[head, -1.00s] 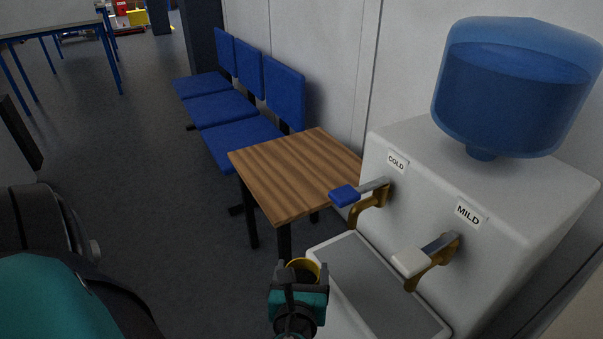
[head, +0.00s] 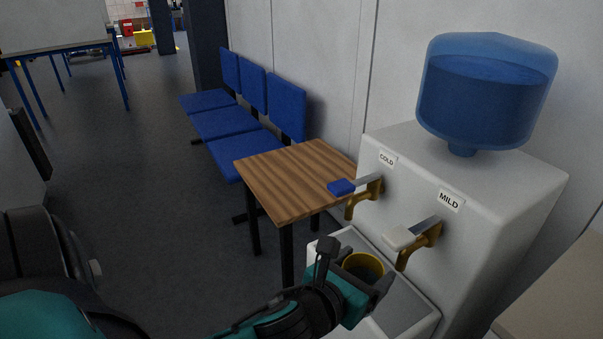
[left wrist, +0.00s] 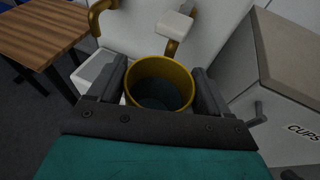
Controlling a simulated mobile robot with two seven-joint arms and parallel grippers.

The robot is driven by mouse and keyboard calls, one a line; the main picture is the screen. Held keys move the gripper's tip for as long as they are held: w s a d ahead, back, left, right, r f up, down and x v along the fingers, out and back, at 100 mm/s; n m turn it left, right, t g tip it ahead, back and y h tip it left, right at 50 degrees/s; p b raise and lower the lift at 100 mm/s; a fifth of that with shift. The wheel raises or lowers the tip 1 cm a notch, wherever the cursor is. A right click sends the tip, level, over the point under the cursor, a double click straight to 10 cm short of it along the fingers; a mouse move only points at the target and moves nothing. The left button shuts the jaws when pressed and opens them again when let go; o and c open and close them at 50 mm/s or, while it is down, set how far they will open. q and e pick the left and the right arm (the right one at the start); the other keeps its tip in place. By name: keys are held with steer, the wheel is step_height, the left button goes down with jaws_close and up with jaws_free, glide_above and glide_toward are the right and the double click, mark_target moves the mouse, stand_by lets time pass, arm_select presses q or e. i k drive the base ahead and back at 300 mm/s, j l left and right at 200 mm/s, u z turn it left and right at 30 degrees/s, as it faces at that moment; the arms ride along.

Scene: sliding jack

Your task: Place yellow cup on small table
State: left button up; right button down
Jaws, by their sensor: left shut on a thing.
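The yellow cup (head: 362,266) is held upright between the fingers of my left gripper (head: 352,276), over the drip tray of the water dispenser. In the left wrist view the cup (left wrist: 160,84) sits between both fingers, with its dark inside facing the camera. My left gripper is shut on the cup. The small table (head: 296,178) has a bare striped wooden top and stands left of the dispenser, beyond the gripper; its corner also shows in the left wrist view (left wrist: 45,32). My right gripper is not in view.
The white water dispenser (head: 490,200) with its blue bottle (head: 482,95) stands at the right. Its blue-handled COLD tap (head: 345,187) sticks out beside the table's edge, and the MILD tap (head: 405,238) is near the cup. Blue chairs (head: 225,122) stand behind the table.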

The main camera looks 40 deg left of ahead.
mark_target(303, 171)
steer(key=j+z, duration=0.1)
steer(key=j, duration=0.25)
steer(key=k+j, duration=0.15)
steer(key=j, duration=0.25)
steer(key=j+z, duration=0.15)
steer(key=j, duration=0.2)
steer(key=k+j, duration=0.15)
steer(key=j, duration=0.2)
steer(key=j+z, duration=0.3)
steer(key=j, duration=0.5)
steer(key=j+z, duration=0.2)
steer(key=j, duration=0.55)
steer(key=i+j+z, duration=0.2)
steer(key=j, duration=0.85)
steer(key=i+j+z, duration=0.15)
steer(key=j, duration=0.15)
